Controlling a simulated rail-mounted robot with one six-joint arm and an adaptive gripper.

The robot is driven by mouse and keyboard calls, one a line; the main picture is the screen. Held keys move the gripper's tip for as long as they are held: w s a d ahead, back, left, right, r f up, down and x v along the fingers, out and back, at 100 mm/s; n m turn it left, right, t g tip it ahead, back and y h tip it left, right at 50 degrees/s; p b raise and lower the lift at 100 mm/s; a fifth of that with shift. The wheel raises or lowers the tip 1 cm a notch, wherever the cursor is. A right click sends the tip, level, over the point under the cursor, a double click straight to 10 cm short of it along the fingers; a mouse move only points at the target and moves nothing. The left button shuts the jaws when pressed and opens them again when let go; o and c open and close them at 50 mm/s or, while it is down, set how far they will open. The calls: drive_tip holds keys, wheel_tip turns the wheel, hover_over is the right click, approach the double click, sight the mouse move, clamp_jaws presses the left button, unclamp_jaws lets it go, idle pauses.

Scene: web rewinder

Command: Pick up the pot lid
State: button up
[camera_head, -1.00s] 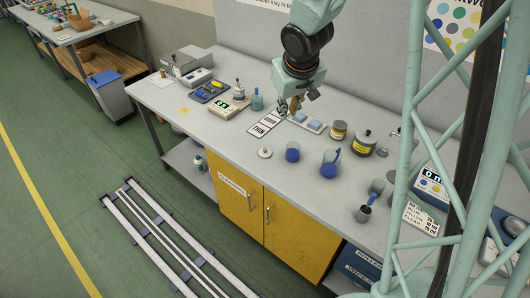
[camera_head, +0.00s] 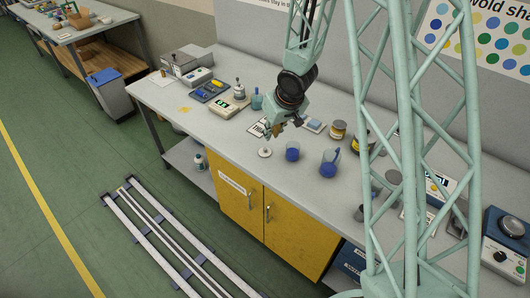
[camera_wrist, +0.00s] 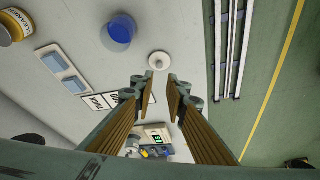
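The pot lid is a small round white disc with a knob (camera_head: 265,152). It lies on the workbench near the front edge, left of a blue cup. In the wrist view the lid (camera_wrist: 159,60) lies just beyond my fingertips, roughly in line with the gap between them. My gripper (camera_head: 272,130) is above the bench, close behind and above the lid. In the wrist view its two fingers (camera_wrist: 161,84) are apart with nothing between them.
A blue cup (camera_head: 292,152) and a blue beaker (camera_head: 329,163) stand right of the lid. A label card (camera_head: 257,129) lies behind it. A scale (camera_head: 229,107) stands to the left. The bench front near the lid is clear.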

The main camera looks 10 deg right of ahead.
drive_tip(key=shift+f, duration=0.1)
idle(0.3)
drive_tip(key=b, duration=0.4)
hover_over(265, 148)
drive_tip(key=s, duration=0.3)
drive_tip(key=shift+w+d+f, duration=0.1)
drive_tip(key=shift+f, duration=1.85)
drive_tip(key=shift+d+f, duration=0.1)
drive_tip(key=shift+f, duration=1.85)
drive_tip(key=shift+b+x, duration=1.05)
drive_tip(key=shift+x, duration=1.55)
drive_tip(key=shift+c, duration=0.2)
drive_tip(key=shift+c, duration=1.2)
drive_tip(key=shift+r, duration=0.2)
